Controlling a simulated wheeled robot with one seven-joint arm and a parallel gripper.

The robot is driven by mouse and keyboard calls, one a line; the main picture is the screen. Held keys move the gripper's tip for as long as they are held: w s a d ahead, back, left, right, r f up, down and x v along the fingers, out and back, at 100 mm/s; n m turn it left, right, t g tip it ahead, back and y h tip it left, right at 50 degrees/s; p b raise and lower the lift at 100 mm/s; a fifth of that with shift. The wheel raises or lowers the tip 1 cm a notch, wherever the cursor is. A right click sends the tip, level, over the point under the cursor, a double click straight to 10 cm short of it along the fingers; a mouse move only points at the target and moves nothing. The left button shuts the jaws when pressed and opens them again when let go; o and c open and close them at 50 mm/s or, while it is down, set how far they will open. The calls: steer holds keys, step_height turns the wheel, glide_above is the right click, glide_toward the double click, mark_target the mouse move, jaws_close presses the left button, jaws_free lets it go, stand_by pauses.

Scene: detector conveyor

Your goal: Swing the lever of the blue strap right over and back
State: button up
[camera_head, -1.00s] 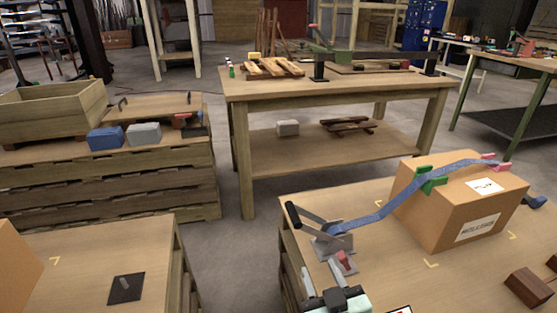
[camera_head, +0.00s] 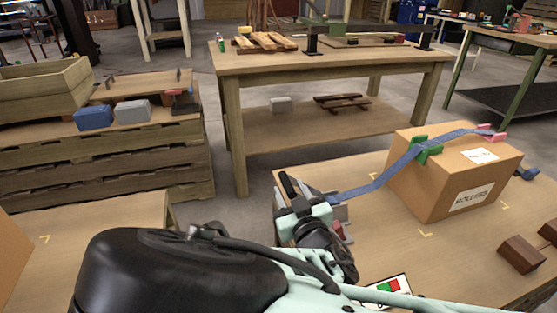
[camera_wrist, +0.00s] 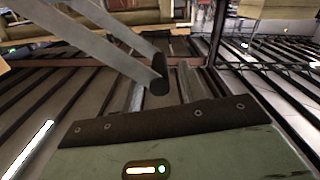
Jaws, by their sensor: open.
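The blue strap (camera_head: 384,178) runs from its ratchet on the table up over a cardboard box (camera_head: 437,200). The ratchet's lever ends in a black handle (camera_head: 287,187), which is raised at the table's left edge; the rest of the ratchet is mostly hidden behind my gripper (camera_head: 296,206). In the wrist view the lever's grey side plates (camera_wrist: 95,45) slant down to the black handle (camera_wrist: 160,80). The handle shows between the two fingers of my open gripper (camera_wrist: 162,84). I cannot tell whether they touch it.
Green and pink corner guards (camera_head: 427,150) sit under the strap on the box. Brown wooden blocks (camera_head: 521,254) lie at the table's right. A card with red and green patches (camera_head: 388,287) lies near the front. A gap of floor separates this table from the left one.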

mark_target(284, 175)
steer(key=shift+x, duration=2.05)
jaws_close()
steer(key=shift+w+d+r, duration=0.1)
steer(key=shift+d+r, duration=0.1)
